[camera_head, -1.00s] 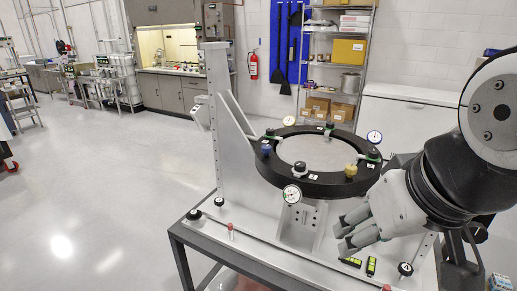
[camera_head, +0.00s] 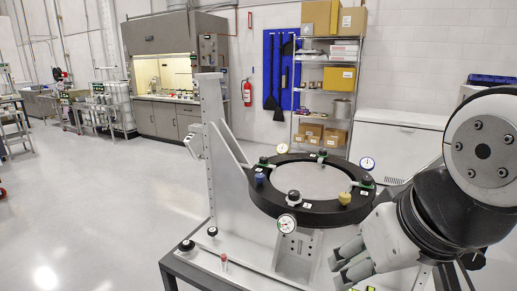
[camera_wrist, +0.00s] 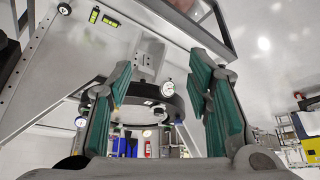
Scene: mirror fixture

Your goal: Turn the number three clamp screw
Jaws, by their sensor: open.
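The black ring (camera_head: 265,200) of the fixture holds a pale round disc (camera_head: 308,180). Around its rim are a black knob (camera_head: 293,196) at the front, a blue knob (camera_head: 260,179) at left and a yellow knob (camera_head: 344,198) at right. Green-and-black clamps (camera_head: 367,181) also sit on the rim. Small white tags (camera_head: 306,205) lie by the knobs, but I cannot read which is three. My gripper (camera_head: 346,261) is below and right of the ring's front, apart from it. In the wrist view it is open (camera_wrist: 160,65) and empty, with the ring (camera_wrist: 143,91) beyond its fingers.
Dial gauges stand around the ring, one at its front (camera_head: 287,223) and one at its back right (camera_head: 367,163). An upright perforated post (camera_head: 212,130) rises at left. Spirit levels (camera_wrist: 103,18) lie on the fixture base in the wrist view. Open floor (camera_head: 90,215) is at left.

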